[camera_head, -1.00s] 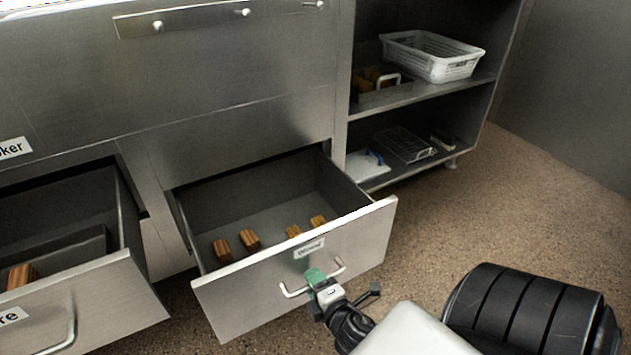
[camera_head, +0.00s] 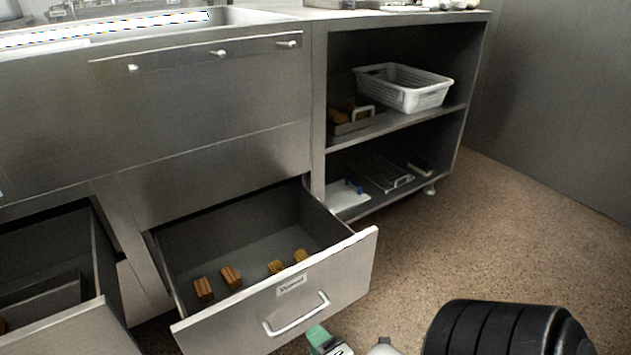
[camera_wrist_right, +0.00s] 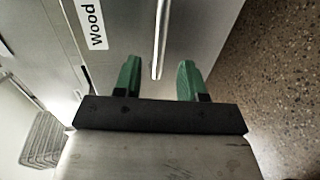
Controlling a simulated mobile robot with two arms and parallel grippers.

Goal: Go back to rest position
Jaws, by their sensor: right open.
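My right gripper (camera_head: 318,338) is at the bottom edge of the head view, below and in front of the open drawer's handle (camera_head: 297,316). In the right wrist view its two green fingers (camera_wrist_right: 158,82) are apart. The drawer handle (camera_wrist_right: 161,40) shows between and beyond them, and nothing is gripped. The drawer front (camera_head: 345,275) carries a label that reads "wood" in the wrist view (camera_wrist_right: 92,24). Several brown wooden blocks (camera_head: 231,277) lie in the drawer. My left gripper is not in view.
Another drawer (camera_head: 85,328) stands open at the left. A shelf unit at the right holds a white perforated basket (camera_head: 405,92), a metal tray (camera_head: 360,122) and a white board with a blue handle (camera_head: 345,197).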

